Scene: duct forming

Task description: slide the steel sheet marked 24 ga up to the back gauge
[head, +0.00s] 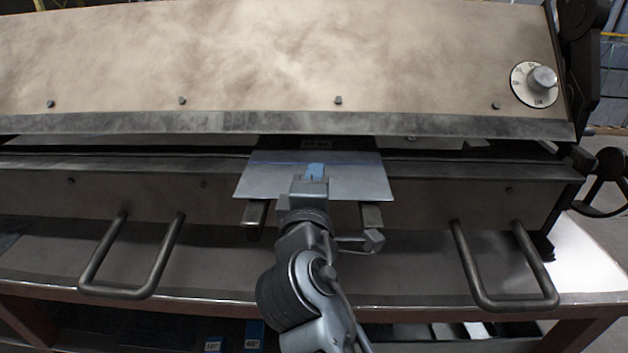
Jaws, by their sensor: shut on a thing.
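A light grey steel sheet (258,182) lies flat in the middle of the head view, its far part in the dark gap between the upper beam and the lower bed of the bending machine. A faint dark label at its far end is too shaded to read. My gripper (315,176) is shut on the sheet's near edge, around its middle, with a light blue patch at the fingertips. The near part of the sheet sticks out over two short support arms (371,214). The back gauge is not visible; the upper beam (290,70) hides the space behind the gap.
Two bent bar handles stick out in front, one at left (130,290) and one at right (515,304). A round dial (541,80) sits on the beam at upper right, and a handwheel (606,180) is at the right end. Blue-marked items (254,336) lie on a shelf below.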

